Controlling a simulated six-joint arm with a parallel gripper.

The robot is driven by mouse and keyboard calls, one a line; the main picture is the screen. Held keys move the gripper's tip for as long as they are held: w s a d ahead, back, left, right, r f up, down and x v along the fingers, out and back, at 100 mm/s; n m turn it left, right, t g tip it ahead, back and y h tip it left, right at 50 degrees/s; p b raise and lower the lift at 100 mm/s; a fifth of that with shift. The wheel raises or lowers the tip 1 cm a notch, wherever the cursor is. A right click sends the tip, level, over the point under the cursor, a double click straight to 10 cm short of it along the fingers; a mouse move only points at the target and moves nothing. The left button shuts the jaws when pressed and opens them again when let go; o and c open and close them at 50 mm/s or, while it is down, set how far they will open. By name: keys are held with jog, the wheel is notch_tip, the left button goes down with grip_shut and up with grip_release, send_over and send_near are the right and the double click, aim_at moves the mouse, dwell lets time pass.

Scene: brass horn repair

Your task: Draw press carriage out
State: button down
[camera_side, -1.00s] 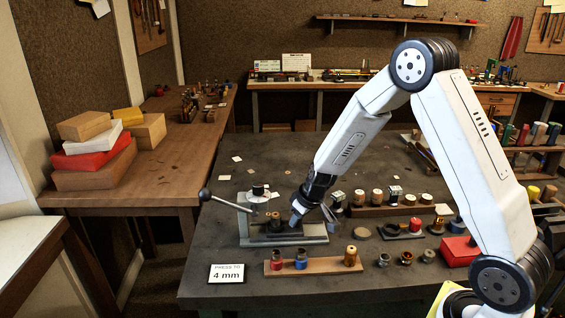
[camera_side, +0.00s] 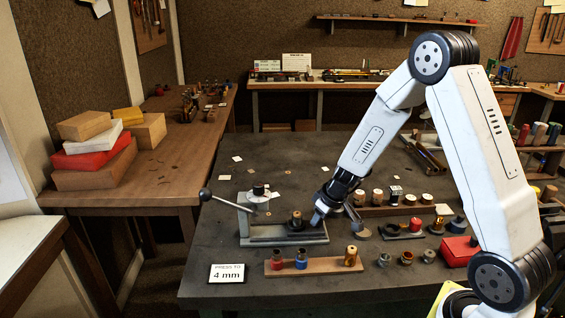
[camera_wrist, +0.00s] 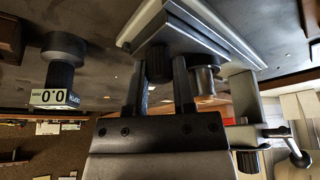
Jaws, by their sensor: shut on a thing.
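The press (camera_side: 246,212) stands at the left of the dark worktable, with its lever (camera_side: 222,202) pointing left and a grey base. Its dark carriage (camera_side: 280,236) lies on the base, with a small brass-topped part (camera_side: 297,219) standing on it. My gripper (camera_side: 318,217) is at the carriage's right end. In the wrist view my gripper's two fingers (camera_wrist: 160,88) close on the dark block at the end of the carriage (camera_wrist: 178,45). The brass-coloured part (camera_wrist: 204,80) shows just beyond the fingers.
A wooden rack (camera_side: 318,265) with red, blue and brass pieces stands in front of the press. A "4 mm" card (camera_side: 227,273) lies at front left. Other racks (camera_side: 400,210) lie to the right.

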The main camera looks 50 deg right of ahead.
jog(key=c, duration=0.5)
grip_release()
jog(key=shift+s+d, duration=0.2)
jog(key=shift+d, duration=0.05)
jog(key=shift+c, duration=0.2)
jog(key=shift+o, duration=0.5)
jog(key=shift+a, duration=0.1)
jog(key=shift+r, duration=0.15)
jog(key=v, duration=0.7)
jog(key=shift+r, duration=0.3)
jog(key=shift+s, duration=0.1)
jog(key=s+a+g, duration=0.2)
jog(key=s+a, duration=0.8)
jog(key=a, duration=0.3)
jog(key=shift+s+a, duration=0.3)
jog(key=shift+a, duration=0.1)
